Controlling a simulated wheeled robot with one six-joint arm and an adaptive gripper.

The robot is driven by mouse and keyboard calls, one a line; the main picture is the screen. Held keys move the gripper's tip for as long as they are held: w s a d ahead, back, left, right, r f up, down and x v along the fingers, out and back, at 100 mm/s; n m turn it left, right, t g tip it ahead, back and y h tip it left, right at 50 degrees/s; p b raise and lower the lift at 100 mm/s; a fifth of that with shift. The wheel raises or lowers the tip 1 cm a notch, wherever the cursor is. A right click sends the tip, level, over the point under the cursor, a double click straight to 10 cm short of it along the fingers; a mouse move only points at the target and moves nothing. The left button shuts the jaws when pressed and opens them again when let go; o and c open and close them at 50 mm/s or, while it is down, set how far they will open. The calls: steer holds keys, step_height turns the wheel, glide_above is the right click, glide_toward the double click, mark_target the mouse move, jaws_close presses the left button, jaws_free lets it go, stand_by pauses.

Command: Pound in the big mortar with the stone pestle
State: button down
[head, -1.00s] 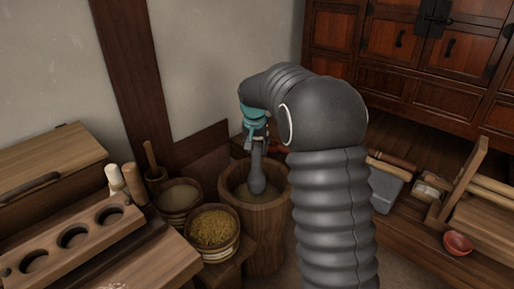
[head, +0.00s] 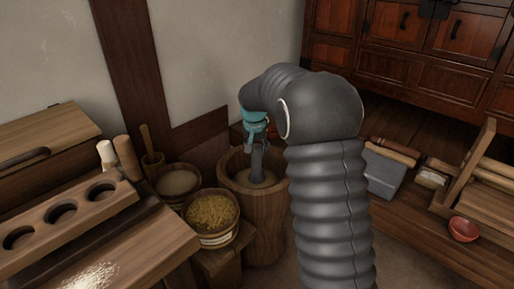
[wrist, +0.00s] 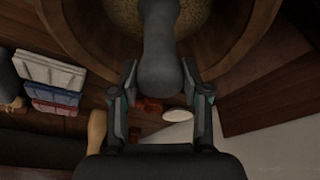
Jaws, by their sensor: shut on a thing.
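The big mortar (head: 265,222) is a wide round wooden tub on the floor, with pale grain in its hollow. My gripper (head: 256,134) is shut on the grey stone pestle (head: 257,164) near its upper end. The pestle stands about upright inside the mortar, and its lower end seems to be down in the grain. In the wrist view the pestle (wrist: 160,40) runs from between my gripper's fingers (wrist: 160,98) into the mortar (wrist: 72,25), over the grain; its tip is not clear there.
A tub of yellow grain (head: 216,238) and a tub of paler grain (head: 164,198) stand close left of the mortar. A bench with a holed block (head: 82,222) is at the left. A grey box (head: 384,178) and a red bowl (head: 464,229) lie right. The wall is close behind.

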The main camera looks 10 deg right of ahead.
steer(key=shift+f, duration=0.1)
step_height(320, 180, up, 8)
steer(key=p, duration=0.5)
steer(key=shift+r+p, duration=0.3)
steer(key=shift+p, duration=0.2)
step_height(320, 180, up, 9)
steer(key=p, duration=0.1)
steer(key=shift+f, duration=0.2)
